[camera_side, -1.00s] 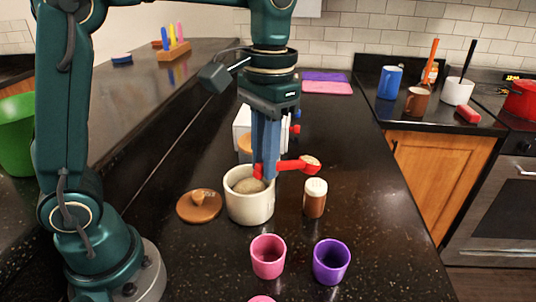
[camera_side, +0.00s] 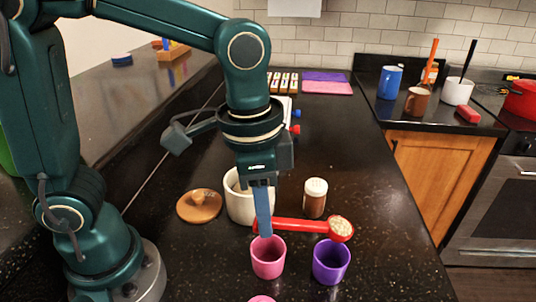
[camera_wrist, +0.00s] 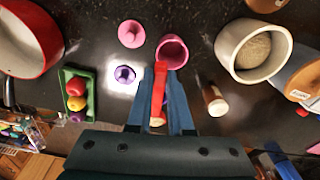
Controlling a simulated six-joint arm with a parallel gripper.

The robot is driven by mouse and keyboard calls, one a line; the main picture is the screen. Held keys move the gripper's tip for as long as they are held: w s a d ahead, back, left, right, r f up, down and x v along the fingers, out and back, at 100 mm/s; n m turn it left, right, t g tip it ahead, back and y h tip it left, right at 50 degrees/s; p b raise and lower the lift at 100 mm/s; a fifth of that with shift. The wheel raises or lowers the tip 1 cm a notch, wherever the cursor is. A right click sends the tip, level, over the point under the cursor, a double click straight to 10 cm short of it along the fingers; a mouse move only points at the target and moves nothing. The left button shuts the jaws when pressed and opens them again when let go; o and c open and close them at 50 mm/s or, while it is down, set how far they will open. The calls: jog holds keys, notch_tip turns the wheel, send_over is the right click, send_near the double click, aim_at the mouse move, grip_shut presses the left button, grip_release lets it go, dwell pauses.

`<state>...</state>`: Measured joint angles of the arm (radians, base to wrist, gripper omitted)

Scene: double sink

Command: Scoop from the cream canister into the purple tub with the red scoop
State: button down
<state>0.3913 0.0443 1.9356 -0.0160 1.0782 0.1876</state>
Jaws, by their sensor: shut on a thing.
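My gripper (camera_side: 264,231) is shut on the handle of the red scoop (camera_side: 290,225), and my fingers with the scoop also show in the wrist view (camera_wrist: 160,80). The scoop lies roughly level, its bowl out to the right and heaped with pale bits (camera_side: 341,226). In the side view the bowl appears just above the rim of the purple tub (camera_side: 331,264); I cannot tell how far behind it is.
A pink cup (camera_side: 268,260) stands left of the purple tub, beneath my fingertips. A white-capped shaker (camera_side: 315,200) stands close behind the scoop. A brown lid (camera_side: 199,206) lies left of the canister. The counter right of the tub is clear.

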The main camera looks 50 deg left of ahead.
jog(key=shift+f, duration=1.2)
jog(key=shift+a+f, duration=0.1)
jog(key=shift+f, duration=0.05)
jog(key=n+g+h, duration=0.1)
jog(key=g+h, duration=0.1)
jog(key=h, duration=0.1)
jog(key=shift+a, duration=0.2)
jog(key=h, duration=0.1)
jog(key=n+g+h, duration=0.1)
jog(key=shift+f+h, duration=0.2)
jog(key=shift+h, duration=0.1)
jog(key=n+g+h, duration=0.1)
jog(key=h, duration=0.1)
jog(key=n+h, duration=0.1)
jog(key=h, duration=0.2)
jog(key=shift+f+g, duration=0.2)
jog(key=shift+g, duration=0.2)
jog(key=shift+r, duration=2)
